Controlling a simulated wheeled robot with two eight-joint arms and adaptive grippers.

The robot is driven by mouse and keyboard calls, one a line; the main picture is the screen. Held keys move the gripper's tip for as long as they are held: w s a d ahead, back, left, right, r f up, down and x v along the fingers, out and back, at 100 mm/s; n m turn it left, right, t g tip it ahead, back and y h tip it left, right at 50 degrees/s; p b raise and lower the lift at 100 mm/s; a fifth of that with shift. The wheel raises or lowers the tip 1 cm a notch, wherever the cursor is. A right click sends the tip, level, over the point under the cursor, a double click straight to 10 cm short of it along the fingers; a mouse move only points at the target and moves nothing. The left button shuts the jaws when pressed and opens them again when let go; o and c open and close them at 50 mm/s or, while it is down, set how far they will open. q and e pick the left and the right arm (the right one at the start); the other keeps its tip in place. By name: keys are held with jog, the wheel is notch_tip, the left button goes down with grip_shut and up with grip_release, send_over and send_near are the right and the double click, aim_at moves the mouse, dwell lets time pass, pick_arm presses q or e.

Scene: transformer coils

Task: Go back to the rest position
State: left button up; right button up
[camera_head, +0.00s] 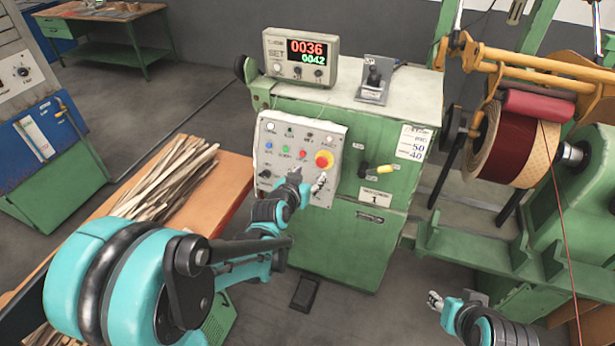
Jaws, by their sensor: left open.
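My left arm reaches in from the left, and its gripper (296,176) is in front of the lower middle of the control panel (268,142). The gripper is open and small in view, and I cannot tell whether it touches the panel. The panel has several coloured buttons and a red-on-yellow emergency stop button (324,159). My right gripper (436,299) is at the lower right, clear of the cabinet. Its fingers are too small to read, and I see nothing held in it.
The green cabinet (345,250) carries a counter display (300,56) showing 0036 and 0042. A winding machine with a dark red coil (505,140) stands at the right. Wooden strips (165,180) lie on the orange-topped table (228,178) at left. A foot pedal (305,293) lies on the floor.

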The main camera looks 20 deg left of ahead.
pick_arm(q)
jog(key=shift+s+r, duration=0.2)
jog(key=shift+s, duration=0.3)
jog(key=s+d+f+g+b, duration=0.1)
jog(key=s+f+g+b, duration=0.1)
jog(key=s, duration=1)
jog(key=s+d+f+g+b, duration=0.2)
jog(key=s+f+g, duration=0.1)
jog(key=s, duration=0.9)
jog(key=shift+s+d+f+g, duration=0.15)
jog(key=shift+f+g, duration=0.25)
jog(key=shift+g, duration=0.4)
